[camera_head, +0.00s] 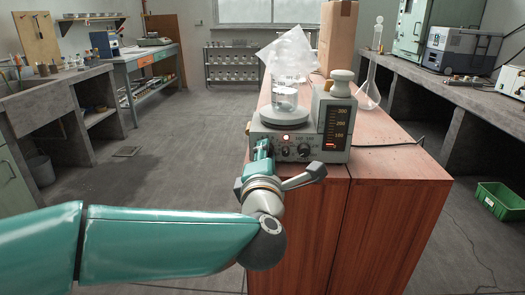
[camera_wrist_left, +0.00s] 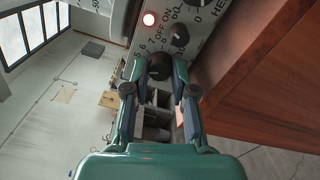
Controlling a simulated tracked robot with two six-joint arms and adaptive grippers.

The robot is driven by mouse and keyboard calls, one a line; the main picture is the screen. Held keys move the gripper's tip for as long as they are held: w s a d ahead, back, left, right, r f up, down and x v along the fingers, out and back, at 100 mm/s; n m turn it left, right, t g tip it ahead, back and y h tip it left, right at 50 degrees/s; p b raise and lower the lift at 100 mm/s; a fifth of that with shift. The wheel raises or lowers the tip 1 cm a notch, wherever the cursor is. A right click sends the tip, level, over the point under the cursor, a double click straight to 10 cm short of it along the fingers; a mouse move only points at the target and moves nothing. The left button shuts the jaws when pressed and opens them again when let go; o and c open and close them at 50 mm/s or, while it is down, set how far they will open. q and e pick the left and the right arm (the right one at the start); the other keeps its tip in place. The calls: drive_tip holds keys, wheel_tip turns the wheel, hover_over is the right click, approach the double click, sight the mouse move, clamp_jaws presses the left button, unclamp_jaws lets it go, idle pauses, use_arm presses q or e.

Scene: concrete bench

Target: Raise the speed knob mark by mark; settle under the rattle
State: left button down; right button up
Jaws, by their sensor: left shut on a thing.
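The grey stirrer hotplate (camera_head: 322,150) stands on the wooden bench top with its front panel facing me. A glass beaker (camera_head: 284,99) sits on its round plate, with a lit indicator (camera_head: 286,137) on the panel. My left gripper (camera_head: 264,152) is at the left end of the front panel. In the left wrist view, its fingers (camera_wrist_left: 160,72) are shut on the black speed knob (camera_wrist_left: 159,66), beside printed numbers such as 5, 6 and 7. The knob's pointer is hard to make out. A second black knob (camera_wrist_left: 180,36) is free. My right gripper is not in view.
A bar-graph display (camera_head: 335,127) marked 100 to 300 and a pale-topped bottle (camera_head: 341,83) are at the hotplate's right. A clear plastic bag (camera_head: 289,55), cardboard box (camera_head: 337,35) and glass flask (camera_head: 370,85) stand behind. The bench's right front is clear except for a cable.

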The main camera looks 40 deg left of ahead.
use_arm(q)
drive_tip(key=m+p, duration=0.1)
drive_tip(key=m, duration=0.2)
drive_tip(key=m+p, duration=0.1)
drive_tip(key=m, duration=0.1)
drive_tip(key=shift+d+m+p, duration=0.2)
drive_tip(key=shift+m+p, duration=0.1)
drive_tip(key=shift+m, duration=0.1)
drive_tip(key=shift+f+m+p, duration=0.25)
drive_tip(key=shift+m+p, duration=0.55)
drive_tip(key=shift+m, duration=0.8)
drive_tip(key=c, duration=1.1)
unclamp_jaws()
drive_tip(key=shift+o, duration=0.8)
drive_tip(key=shift+r, duration=0.15)
